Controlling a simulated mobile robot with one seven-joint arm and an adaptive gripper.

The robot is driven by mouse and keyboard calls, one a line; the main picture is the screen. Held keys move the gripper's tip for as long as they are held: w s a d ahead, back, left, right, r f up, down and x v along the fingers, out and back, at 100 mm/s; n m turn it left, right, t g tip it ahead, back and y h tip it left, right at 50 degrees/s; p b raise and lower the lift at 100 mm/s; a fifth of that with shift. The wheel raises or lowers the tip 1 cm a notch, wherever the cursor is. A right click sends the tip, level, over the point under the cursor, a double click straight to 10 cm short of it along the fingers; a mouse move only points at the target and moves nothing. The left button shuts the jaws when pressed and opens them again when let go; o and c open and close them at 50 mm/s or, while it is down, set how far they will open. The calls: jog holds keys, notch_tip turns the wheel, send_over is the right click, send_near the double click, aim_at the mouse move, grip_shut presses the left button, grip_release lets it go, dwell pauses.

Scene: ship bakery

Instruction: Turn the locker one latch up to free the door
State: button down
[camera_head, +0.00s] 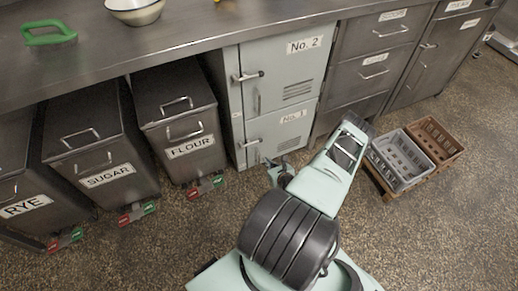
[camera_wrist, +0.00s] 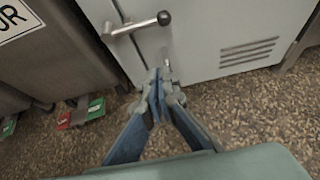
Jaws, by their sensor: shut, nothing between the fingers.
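Locker one is the lower pale green door (camera_head: 282,128), labelled No. 1, and its lower part fills the top of the wrist view (camera_wrist: 205,35). Its latch (camera_head: 249,143) is a metal lever lying roughly horizontal. In the wrist view the latch (camera_wrist: 133,26) runs from a pivot at the left to a dark ball knob at the right. My gripper (camera_wrist: 159,78) is shut and empty, with its fingertips below the knob and apart from the lever. In the head view my gripper (camera_head: 275,164) is in front of the door's lower part. A small upright handle (camera_wrist: 166,58) is partly hidden behind the fingertips.
Locker No. 2 (camera_head: 285,62) with its own horizontal latch (camera_head: 248,76) is above. The FLOUR bin (camera_head: 177,115) stands close on the left, with red and green pedals (camera_head: 205,187) at floor level. Grey and brown crates (camera_head: 402,158) sit on the floor to the right.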

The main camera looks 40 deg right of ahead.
jog(key=b+x, duration=0.4)
jog(key=x, duration=0.6)
jog(key=r, duration=0.2)
jog(key=r+p, duration=0.1)
jog(key=r, duration=0.1)
jog(key=shift+w, duration=0.4)
